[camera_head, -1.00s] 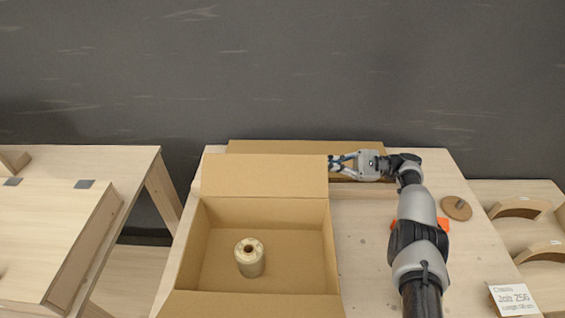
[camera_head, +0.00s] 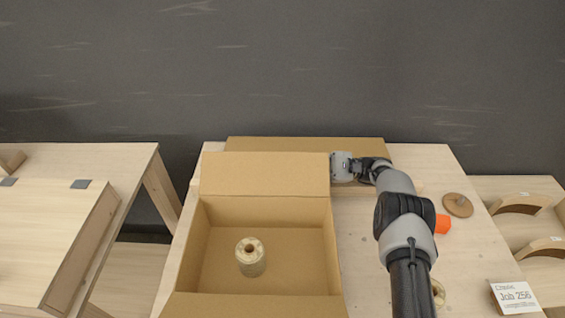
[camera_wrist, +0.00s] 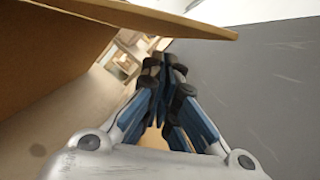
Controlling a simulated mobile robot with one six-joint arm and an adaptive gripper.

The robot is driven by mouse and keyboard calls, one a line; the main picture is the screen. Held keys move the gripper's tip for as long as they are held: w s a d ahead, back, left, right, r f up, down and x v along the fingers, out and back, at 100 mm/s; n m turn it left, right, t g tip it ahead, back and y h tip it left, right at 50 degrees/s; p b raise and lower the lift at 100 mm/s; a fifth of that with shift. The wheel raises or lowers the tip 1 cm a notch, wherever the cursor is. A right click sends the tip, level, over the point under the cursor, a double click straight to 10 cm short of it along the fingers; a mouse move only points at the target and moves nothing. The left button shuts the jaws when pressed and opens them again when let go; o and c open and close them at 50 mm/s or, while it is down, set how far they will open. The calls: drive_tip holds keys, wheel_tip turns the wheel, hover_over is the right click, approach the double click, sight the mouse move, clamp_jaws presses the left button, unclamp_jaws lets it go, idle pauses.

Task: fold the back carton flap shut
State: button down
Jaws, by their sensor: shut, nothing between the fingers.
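The open carton (camera_head: 325,262) stands on the wooden table. Its back flap (camera_head: 264,174) stands up from the rear edge, and its front flap (camera_head: 255,305) is folded outward. A pale spool (camera_head: 250,257) with a dark hole stands upright inside. My gripper's fingers are hidden behind the back flap's right end in the head view. In the wrist view my gripper (camera_wrist: 165,85) is shut and empty, with blue fingers together. A brown cardboard panel, which looks like the flap (camera_wrist: 60,50), fills the upper left there, close beside the fingers. I cannot tell whether they touch.
A flat cardboard piece (camera_head: 300,144) lies along the table's back edge, before the dark wall. An orange object (camera_head: 442,223) and a round wooden disc (camera_head: 457,204) lie at right. A job sign (camera_head: 514,297) stands at front right. Another wooden table (camera_head: 60,220) is at left.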

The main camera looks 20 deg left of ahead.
sight(282, 163)
drive_tip(key=shift+x, duration=2.7)
drive_tip(key=shift+a, duration=0.1)
